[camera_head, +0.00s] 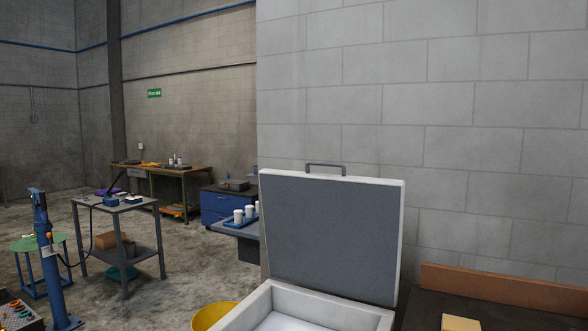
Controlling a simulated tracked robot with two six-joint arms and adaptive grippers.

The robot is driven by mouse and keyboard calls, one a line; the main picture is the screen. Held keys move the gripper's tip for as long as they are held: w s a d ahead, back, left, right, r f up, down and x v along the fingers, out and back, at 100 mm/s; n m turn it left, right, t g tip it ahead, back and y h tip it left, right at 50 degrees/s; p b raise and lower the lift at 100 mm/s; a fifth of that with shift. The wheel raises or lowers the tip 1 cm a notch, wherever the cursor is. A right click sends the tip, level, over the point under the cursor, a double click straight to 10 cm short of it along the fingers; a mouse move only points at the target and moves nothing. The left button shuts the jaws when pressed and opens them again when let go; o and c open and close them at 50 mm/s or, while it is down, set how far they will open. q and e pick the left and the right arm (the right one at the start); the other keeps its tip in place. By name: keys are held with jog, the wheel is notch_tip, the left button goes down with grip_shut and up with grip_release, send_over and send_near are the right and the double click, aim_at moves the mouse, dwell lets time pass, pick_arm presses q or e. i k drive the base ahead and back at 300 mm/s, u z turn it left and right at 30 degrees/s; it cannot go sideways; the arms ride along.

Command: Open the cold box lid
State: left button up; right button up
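The cold box (281,291) is a white box at the lower middle of the head view, its near part cut off by the bottom edge. Its lid (333,237) stands raised, roughly upright at the back of the box, with a grey inner face and white rim. A grey handle (326,165) sits on the lid's top edge. The visible part of the box's inside is pale, and no contents show. Neither of my grippers is in view.
A yellow round container (212,315) stands left of the box. A dark surface with a wooden board (503,289) and yellow block (460,323) lies right. A block wall (430,100) rises behind. A grey cart (119,240) and blue post (43,240) stand left; floor shows between them.

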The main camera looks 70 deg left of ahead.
aim_at(342, 234)
jog(key=k, duration=0.8)
jog(key=z, duration=0.7)
jog(key=i, duration=0.15)
jog(key=u, duration=3.05)
jog(key=k, duration=0.5)
jog(key=u, duration=0.25)
jog(key=i, duration=1.4)
jog(key=z, duration=0.45)
